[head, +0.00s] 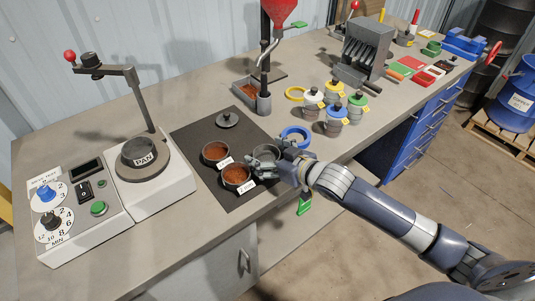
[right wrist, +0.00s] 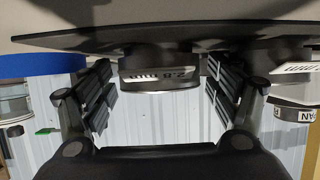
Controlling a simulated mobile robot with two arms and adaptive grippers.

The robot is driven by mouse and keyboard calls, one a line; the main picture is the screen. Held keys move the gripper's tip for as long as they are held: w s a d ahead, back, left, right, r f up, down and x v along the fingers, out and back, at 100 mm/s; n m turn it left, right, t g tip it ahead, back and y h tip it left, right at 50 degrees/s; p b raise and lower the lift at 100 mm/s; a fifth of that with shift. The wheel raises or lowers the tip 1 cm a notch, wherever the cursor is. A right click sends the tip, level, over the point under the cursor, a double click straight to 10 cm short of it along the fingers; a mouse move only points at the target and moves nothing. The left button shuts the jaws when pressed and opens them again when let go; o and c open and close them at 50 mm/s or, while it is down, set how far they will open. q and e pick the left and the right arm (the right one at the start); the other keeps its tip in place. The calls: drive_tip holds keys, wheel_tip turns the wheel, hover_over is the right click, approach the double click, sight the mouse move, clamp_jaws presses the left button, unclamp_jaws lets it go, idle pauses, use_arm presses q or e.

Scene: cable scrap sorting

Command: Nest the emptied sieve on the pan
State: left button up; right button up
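The empty grey sieve (head: 265,152) sits on the dark mat at its right side. In the right wrist view its label, upside down, reads about 2.0 mm (right wrist: 160,76). My right gripper (head: 281,165) is at this sieve. In the right wrist view its fingers (right wrist: 160,88) stand open, one on each side, with narrow gaps to the wall. The pan (head: 140,152), labelled PAN, sits on the white shaker's round plate at left; its label also shows at the right edge of the wrist view (right wrist: 293,114). My left gripper is not in view.
Two sieves with reddish-brown granules (head: 216,152) (head: 237,176) sit on the mat (head: 200,133) left of the empty one. A lid (head: 228,119) lies behind. The shaker's post and arm (head: 143,100) rise behind the pan. A blue ring (head: 296,134) and lidded pots stand to the right.

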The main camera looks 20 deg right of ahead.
drive_tip(key=shift+f+b, duration=0.15)
drive_tip(key=shift+b, duration=0.35)
drive_tip(key=shift+s+d, duration=0.1)
drive_tip(key=shift+s, duration=0.15)
drive_tip(key=v, duration=0.5)
drive_tip(key=b+v, duration=0.1)
drive_tip(key=v, duration=0.4)
drive_tip(key=shift+s+r, duration=0.1)
drive_tip(key=shift+r, duration=0.2)
